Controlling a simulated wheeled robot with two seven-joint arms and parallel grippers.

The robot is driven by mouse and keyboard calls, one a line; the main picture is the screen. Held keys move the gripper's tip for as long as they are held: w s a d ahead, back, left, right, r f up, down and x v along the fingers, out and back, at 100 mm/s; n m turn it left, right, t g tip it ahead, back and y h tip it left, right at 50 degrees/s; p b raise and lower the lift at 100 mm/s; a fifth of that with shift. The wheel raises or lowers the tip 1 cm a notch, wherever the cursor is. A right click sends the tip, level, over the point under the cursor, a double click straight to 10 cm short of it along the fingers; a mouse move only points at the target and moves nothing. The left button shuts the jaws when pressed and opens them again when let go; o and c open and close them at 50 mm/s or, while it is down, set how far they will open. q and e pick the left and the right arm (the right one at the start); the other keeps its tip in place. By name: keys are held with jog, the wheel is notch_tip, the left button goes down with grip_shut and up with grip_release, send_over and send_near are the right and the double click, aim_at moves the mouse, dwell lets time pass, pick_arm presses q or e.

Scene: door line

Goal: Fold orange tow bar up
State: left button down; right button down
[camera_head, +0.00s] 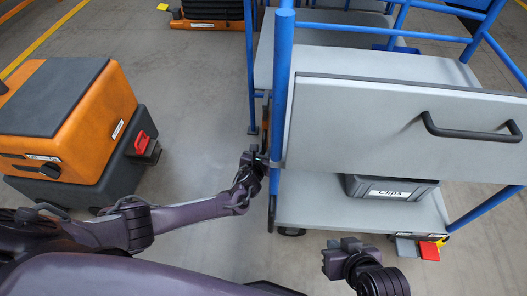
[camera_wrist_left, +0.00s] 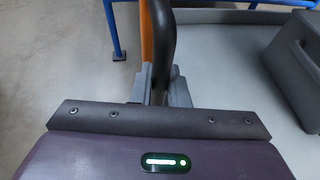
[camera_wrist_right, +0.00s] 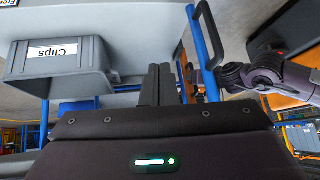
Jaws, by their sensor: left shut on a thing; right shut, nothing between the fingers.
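The orange tow bar (camera_head: 266,112) shows as a narrow strip beside the cart's blue corner post. Most of the bar is hidden by the post and my gripper. My right gripper (camera_head: 334,262) is shut and empty, in front of the cart's lower shelf.
The blue-framed cart has a grey panel with a black handle (camera_head: 470,132) and a lower shelf (camera_head: 330,205) holding a grey "Clips" bin (camera_head: 390,190). Red and yellow pieces (camera_head: 430,249) sit at its lower right. An orange-and-grey machine (camera_head: 75,130) stands left; floor between is clear.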

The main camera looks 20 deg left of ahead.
pick_arm(q)
jog(key=shift+d, duration=0.25)
jog(key=c, duration=1.4)
grip_release()
